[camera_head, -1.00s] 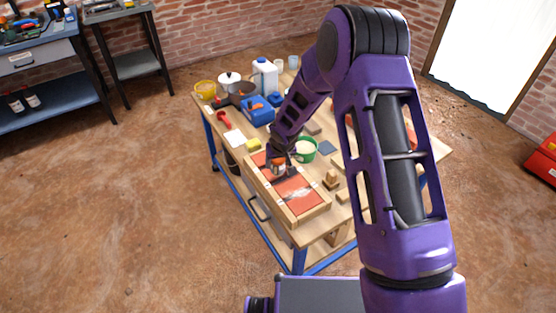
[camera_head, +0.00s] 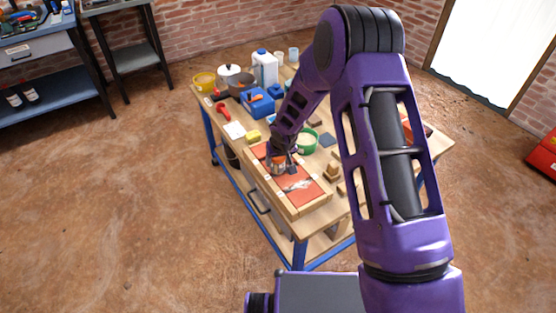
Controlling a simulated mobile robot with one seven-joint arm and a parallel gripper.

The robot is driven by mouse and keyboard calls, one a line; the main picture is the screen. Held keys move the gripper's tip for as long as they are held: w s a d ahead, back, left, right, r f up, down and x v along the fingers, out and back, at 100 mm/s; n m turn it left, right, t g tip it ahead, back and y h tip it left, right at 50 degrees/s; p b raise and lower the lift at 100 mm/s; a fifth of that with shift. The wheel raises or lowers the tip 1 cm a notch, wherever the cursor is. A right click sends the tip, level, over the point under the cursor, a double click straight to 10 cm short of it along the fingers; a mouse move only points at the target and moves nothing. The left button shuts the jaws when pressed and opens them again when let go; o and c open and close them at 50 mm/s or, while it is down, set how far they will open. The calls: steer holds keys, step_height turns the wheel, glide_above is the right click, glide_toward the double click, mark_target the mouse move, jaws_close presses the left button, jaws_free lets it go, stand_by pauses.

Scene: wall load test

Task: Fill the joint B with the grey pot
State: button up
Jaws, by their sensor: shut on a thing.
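My gripper (camera_head: 280,160) is low over a wooden frame (camera_head: 297,213) on the workbench. It is shut on a small greyish pot (camera_head: 278,168), partly hidden by the fingers and wrist. Red-orange slabs (camera_head: 308,198) lie in the frame, with pale lines between them. A whitish, uneven patch (camera_head: 298,186) lies across the slabs just to the right of and below the pot. Joint letters are too small to read, so I cannot tell which joint is B. Whether the pot touches the slabs or is tilted is unclear.
A green tub (camera_head: 308,142) with pale contents stands right behind the gripper. Wooden blocks (camera_head: 332,171) lie to the right of the frame.

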steer(key=shift+f+b, duration=0.6)
steer(key=shift+b, duration=0.15)
stand_by(1.8)
steer(key=shift+r+p, duration=2.15)
steer(key=shift+r, duration=1.45)
steer(key=o, duration=0.9)
steer(key=shift+c, duration=0.2)
steer(key=c, duration=0.9)
steer(key=shift+o, duration=0.2)
steer(key=shift+d, duration=0.1)
